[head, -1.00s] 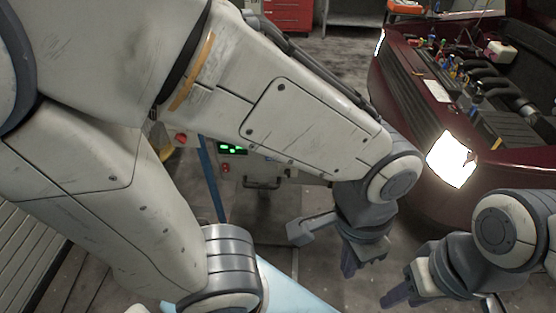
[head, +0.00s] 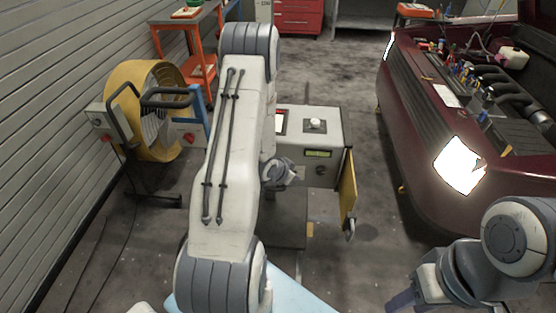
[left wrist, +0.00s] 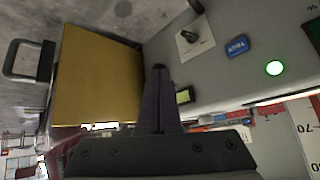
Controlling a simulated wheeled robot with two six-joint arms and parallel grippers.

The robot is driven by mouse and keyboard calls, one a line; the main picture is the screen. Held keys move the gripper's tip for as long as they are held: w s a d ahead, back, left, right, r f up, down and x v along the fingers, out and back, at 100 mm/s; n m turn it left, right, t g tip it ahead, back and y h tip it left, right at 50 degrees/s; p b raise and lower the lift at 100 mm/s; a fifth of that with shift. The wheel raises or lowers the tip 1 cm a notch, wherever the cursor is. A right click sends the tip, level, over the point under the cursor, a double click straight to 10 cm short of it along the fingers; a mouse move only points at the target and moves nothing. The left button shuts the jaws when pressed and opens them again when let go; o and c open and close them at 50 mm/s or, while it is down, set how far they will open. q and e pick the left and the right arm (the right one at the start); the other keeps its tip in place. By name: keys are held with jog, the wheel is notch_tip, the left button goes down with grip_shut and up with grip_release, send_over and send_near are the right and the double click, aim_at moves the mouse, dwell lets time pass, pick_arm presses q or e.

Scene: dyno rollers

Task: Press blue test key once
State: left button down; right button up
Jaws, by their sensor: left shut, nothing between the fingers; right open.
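The blue test key (left wrist: 237,46) is a small blue block with white lettering on a grey panel in the left wrist view. My left gripper (left wrist: 158,70) is shut and empty. Its fingertips appear below and left of the key in that view, apart from it. In the head view my left arm hides the key, and the left fingertips cannot be made out beside the grey control cabinet (head: 330,127). My right gripper (head: 402,303) is open at the bottom right of the head view, partly cut off by the frame edge.
A lit green button (left wrist: 274,68) and a switch on a white plate (left wrist: 188,38) flank the key. The cabinet's yellow door (head: 348,188) hangs open. A yellow fan (head: 150,105) stands left; a dark red car (head: 415,140) stands right.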

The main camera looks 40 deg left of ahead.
pick_arm(q)
jog(key=s+a+f+n+t, duration=0.2)
jog(key=s+a+f, duration=0.2)
jog(key=a+f, duration=0.1)
jog(key=shift+s+a+t, duration=0.25)
jog(key=shift+a+t, duration=0.15)
jog(key=shift+a, duration=0.2)
jog(key=shift+f, duration=0.1)
jog(key=w+a+b, duration=0.1)
jog(key=w+a, duration=0.3)
jog(key=w, duration=0.3)
jog(key=shift+w+a, duration=0.3)
dwell(1.5)
jog(key=shift+w+a, duration=0.2)
jog(key=shift+w, duration=0.15)
